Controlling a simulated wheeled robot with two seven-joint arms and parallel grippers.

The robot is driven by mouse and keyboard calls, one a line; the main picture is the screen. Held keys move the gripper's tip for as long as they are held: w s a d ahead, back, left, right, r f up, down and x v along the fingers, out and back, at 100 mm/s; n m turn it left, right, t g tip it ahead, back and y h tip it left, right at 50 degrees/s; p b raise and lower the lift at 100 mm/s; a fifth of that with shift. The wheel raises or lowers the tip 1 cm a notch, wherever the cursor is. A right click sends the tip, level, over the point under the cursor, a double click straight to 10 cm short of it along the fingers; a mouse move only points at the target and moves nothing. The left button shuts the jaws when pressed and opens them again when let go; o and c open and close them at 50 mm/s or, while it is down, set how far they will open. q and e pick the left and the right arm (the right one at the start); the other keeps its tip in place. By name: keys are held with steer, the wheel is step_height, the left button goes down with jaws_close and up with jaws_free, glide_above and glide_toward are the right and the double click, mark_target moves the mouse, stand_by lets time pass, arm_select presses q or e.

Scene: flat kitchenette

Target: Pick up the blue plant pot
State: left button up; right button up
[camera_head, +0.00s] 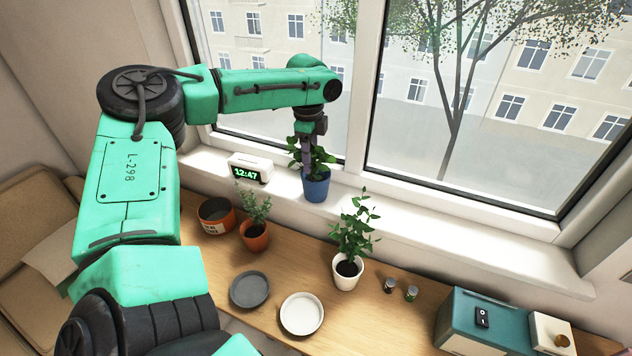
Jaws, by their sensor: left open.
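The blue plant pot (316,188) stands upright on the white window sill, with a leafy green plant in it. My left arm reaches in from the left, and its gripper (308,150) points down over the pot, among the leaves. The leaves partly hide the fingers. The fingers are open, and I cannot tell whether they touch the plant or the pot rim. My right gripper is not in view.
A digital clock (250,169) stands on the sill left of the pot. Below, the wooden counter holds an orange pot (254,236), a white pot (347,272), an empty round pot (215,215), a grey saucer (250,289) and a white saucer (301,313). The sill to the right is clear.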

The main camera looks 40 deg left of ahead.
mark_target(316, 175)
arm_select(q)
steer(key=f, duration=0.1)
steer(key=f+p, duration=0.1)
steer(key=f, duration=0.1)
steer(key=shift+w+f, duration=0.15)
steer(key=shift+w, duration=0.2)
steer(key=shift+s+f, duration=0.1)
steer(key=shift+f, duration=0.2)
steer(key=shift+s, duration=0.2)
steer(key=shift+s+r, duration=0.1)
steer(key=shift+s, duration=0.05)
steer(key=c, duration=0.6)
jaws_close()
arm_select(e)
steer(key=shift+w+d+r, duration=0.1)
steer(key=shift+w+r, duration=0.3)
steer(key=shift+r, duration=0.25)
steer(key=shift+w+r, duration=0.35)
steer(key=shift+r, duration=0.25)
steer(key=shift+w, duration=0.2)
